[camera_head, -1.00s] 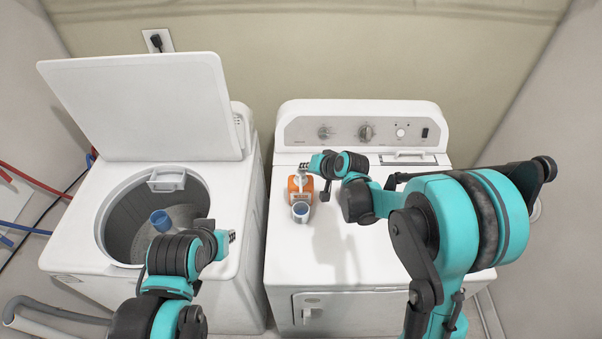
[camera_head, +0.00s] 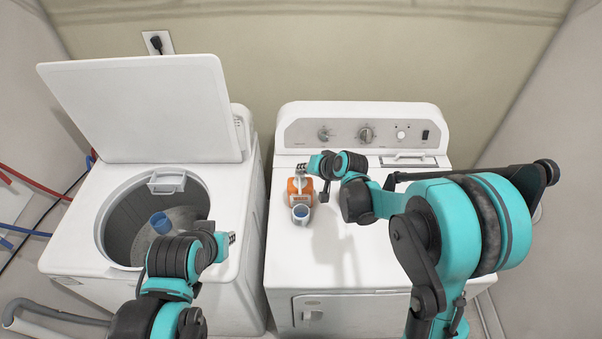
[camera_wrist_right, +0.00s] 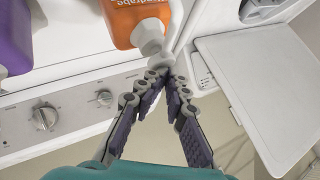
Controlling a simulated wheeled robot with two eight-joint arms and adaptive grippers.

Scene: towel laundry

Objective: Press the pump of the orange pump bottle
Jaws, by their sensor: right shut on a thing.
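The orange pump bottle (camera_head: 301,196) stands at the left of the dryer top. Its white pump (camera_wrist_right: 150,40) shows in the right wrist view. My right gripper (camera_head: 301,168) is at the top of the bottle. In the right wrist view its fingers (camera_wrist_right: 168,74) come together at the pump, shut on it. How much of the pump lies between the fingertips is hard to see. My left gripper (camera_head: 231,237) is over the front right of the washer, away from the bottle; its fingers are too small to judge.
A purple container (camera_wrist_right: 14,38) shows beside the bottle in the wrist view.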

